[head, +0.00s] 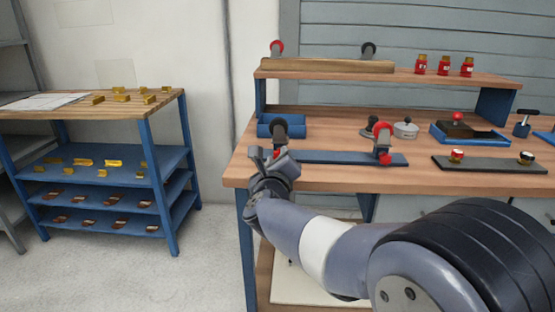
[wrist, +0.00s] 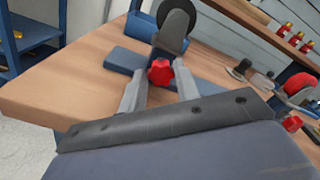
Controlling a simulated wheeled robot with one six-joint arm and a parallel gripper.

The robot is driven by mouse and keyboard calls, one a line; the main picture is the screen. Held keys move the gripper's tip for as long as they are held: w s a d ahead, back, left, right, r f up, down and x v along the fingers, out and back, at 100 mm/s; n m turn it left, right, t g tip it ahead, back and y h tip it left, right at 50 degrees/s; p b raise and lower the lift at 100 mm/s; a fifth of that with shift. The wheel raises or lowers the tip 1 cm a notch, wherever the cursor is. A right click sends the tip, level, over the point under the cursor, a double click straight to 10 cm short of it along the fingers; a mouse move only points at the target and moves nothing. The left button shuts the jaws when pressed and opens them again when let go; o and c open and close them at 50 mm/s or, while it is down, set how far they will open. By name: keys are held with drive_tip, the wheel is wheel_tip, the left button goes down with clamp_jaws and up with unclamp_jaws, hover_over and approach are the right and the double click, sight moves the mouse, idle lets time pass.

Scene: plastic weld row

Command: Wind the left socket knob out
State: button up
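The left socket knob (wrist: 160,71) is a red lobed knob below a dark round wheel (wrist: 174,30) at the left end of a blue bar on the bench. In the wrist view my gripper (wrist: 161,68) has one finger on each side of this knob, with its fingertips against the knob's sides and no clear gap. In the head view my gripper (head: 273,160) is at the bar's left end, and only a bit of red shows between its fingers. A second red knob (head: 386,159) is below a red-topped clamp (head: 382,136) toward the bar's right end.
The blue bar (head: 340,158) lies along the wooden bench (head: 330,180). A blue bin (head: 268,127) stands behind my gripper. A grey round pot (head: 405,129), a blue tray (head: 446,137) and a dark plate (head: 480,165) are to the right. A blue shelf rack (head: 175,175) stands left across a floor gap.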

drive_tip(key=o, duration=0.4)
drive_tip(key=shift+c, duration=0.2)
drive_tip(key=shift+f, duration=0.15)
